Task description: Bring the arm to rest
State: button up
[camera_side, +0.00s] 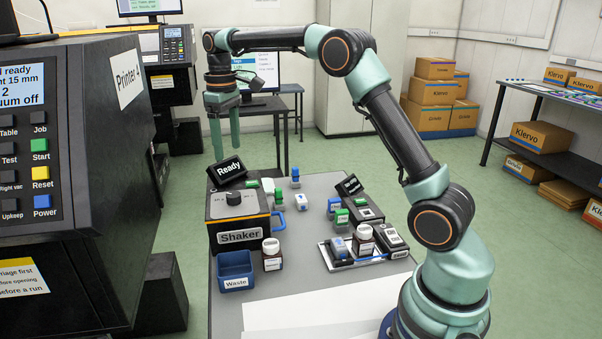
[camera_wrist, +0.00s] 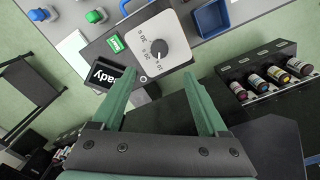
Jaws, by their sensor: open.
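My gripper (camera_side: 224,134) hangs from my arm in the side view, pointing down, high above the far left end of the grey table (camera_side: 318,184). Its two green fingers are apart with nothing between them. In the wrist view my gripper (camera_wrist: 166,95) also shows open and empty. Beyond its fingertips lies the shaker (camera_wrist: 148,50) with its round dial and a black sign reading "Ready". The shaker (camera_side: 238,238) stands on the table's left side in the side view, apart from my gripper.
A blue waste bin (camera_side: 236,270) and a brown-glass bottle (camera_side: 272,255) stand in front of the shaker. A tray (camera_side: 328,259) holds a bottle and small boxes at the right. A large printer (camera_side: 110,150) fills the left. Ink bottles (camera_wrist: 275,74) sit in a dark rack near my gripper.

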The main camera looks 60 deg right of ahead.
jog(key=s+a+r+m+t, duration=0.1)
jog(key=s+a+r+t, duration=0.3)
jog(key=s, duration=0.7)
jog(key=s+a+f, duration=0.2)
jog(key=s, duration=0.3)
jog(key=s+a+f+m+t, duration=0.1)
jog(key=s+a+f, duration=0.1)
jog(key=s, duration=0.4)
jog(key=shift+t, duration=0.3)
